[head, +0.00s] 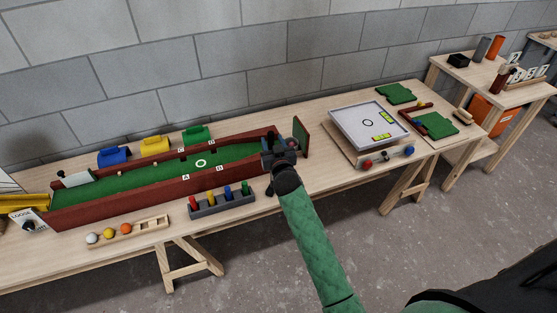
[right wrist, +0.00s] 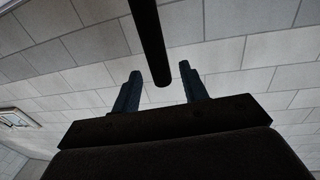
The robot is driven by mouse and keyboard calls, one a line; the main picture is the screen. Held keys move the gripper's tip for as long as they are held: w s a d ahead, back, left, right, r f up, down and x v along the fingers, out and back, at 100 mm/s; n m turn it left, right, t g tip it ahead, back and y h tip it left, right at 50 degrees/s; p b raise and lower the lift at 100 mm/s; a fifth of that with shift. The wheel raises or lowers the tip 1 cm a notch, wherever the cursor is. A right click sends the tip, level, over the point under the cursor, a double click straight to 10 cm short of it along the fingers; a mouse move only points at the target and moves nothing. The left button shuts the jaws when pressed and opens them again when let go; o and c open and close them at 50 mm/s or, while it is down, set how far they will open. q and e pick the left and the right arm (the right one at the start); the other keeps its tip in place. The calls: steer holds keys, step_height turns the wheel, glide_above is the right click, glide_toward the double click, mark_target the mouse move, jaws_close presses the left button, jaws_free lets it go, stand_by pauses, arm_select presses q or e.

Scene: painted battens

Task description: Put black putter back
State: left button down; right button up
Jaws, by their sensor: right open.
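My right gripper (head: 279,148) is over the right end of the long green putting lane (head: 232,154), at the end of my green arm. In the right wrist view its two bluish fingers are apart. A dark rod (right wrist: 150,40) comes down from the top of that view and ends between the fingers, with a gap on both sides. It looks like part of the black putter, but its other end is out of view. In the head view I cannot make out the black putter. My left gripper is not in view.
A grey rack (head: 222,204) with red, yellow, blue and green pegs stands in front of the lane. A wooden ball tray (head: 141,233) lies to its left. A white-topped board (head: 369,124) and green pieces (head: 436,125) are at right. A grey block wall rises behind.

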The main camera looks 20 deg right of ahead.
steer(key=s+b, duration=0.3)
steer(key=s, duration=0.5)
steer(key=s+a+f+g, duration=0.1)
steer(key=s+f+g, duration=0.25)
steer(key=f, duration=0.75)
steer(key=s+a+f+n+g+y, duration=0.15)
steer(key=s+f, duration=0.25)
steer(key=f, duration=0.7)
steer(key=s+a+f+g+h, duration=0.1)
steer(key=s+f+g, duration=0.25)
steer(key=f, duration=0.75)
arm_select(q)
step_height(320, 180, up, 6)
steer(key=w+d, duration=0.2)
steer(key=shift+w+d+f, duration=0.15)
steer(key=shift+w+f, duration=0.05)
arm_select(e)
steer(key=s+f+n+g+y, duration=0.1)
steer(key=s+f+g, duration=0.6)
steer(key=s+f, duration=2)
steer(key=s, duration=0.4)
steer(key=shift+f+g, duration=0.25)
steer(key=shift+g, duration=0.1)
steer(key=shift+s+a+n, duration=0.1)
steer(key=shift+n, duration=0.15)
